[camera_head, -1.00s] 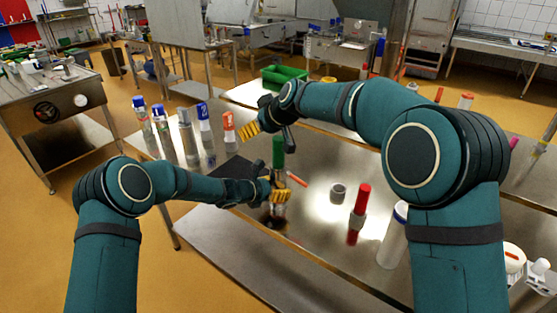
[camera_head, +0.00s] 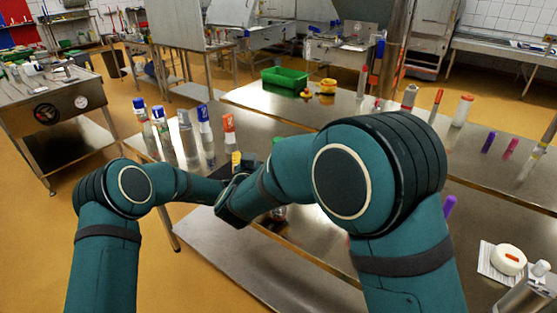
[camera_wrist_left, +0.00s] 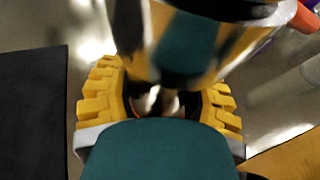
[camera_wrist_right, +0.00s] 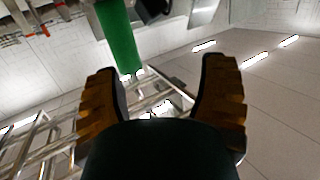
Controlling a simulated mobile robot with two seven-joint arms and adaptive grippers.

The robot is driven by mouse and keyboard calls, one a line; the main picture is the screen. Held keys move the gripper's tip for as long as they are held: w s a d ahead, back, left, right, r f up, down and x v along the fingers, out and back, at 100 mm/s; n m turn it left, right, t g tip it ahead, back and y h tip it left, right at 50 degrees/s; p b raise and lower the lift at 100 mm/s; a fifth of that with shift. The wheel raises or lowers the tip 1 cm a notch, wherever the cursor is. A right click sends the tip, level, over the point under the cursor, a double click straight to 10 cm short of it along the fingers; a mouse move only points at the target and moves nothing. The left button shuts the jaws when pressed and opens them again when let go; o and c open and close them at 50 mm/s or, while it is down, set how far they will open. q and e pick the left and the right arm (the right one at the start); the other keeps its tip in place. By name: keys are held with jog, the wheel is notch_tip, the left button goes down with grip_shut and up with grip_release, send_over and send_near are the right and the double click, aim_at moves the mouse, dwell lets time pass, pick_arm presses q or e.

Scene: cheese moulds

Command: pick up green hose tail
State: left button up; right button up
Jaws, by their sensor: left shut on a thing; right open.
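The green hose tail (camera_wrist_right: 120,35) shows in the right wrist view as a plain green cylinder at the upper left, outside the fingers and apart from them. In the head view only its top (camera_head: 277,141) seems to show above my right arm. My right gripper (camera_wrist_right: 160,85) is open, with nothing between its yellow-padded fingers. My left gripper (camera_wrist_left: 160,98) is shut on a shiny metal piece (camera_wrist_left: 185,45), which mirrors teal and yellow. My right arm hides the left gripper and most of this piece in the head view.
A green crate (camera_head: 284,76) stands on the table behind. A dark mat (camera_wrist_left: 32,110) lies left of the left gripper. Purple, pink and white items stand at the right.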

jog(key=s+d+m+t+h, duration=0.1)
jog(key=s+d+m+h, duration=0.1)
jog(key=s+d+h, duration=0.15)
jog(key=shift+a+r+x, duration=0.1)
jog(key=shift+a+x, duration=0.05)
jog(key=shift+x, duration=1.7)
jog(key=shift+a+r+x, duration=0.1)
jog(key=shift+a+x, duration=0.05)
jog(key=shift+x, duration=1.7)
jog(key=shift+a+x, duration=0.15)
jog(key=shift+x, duration=1.7)
jog(key=shift+w, duration=0.1)
grip_shut()
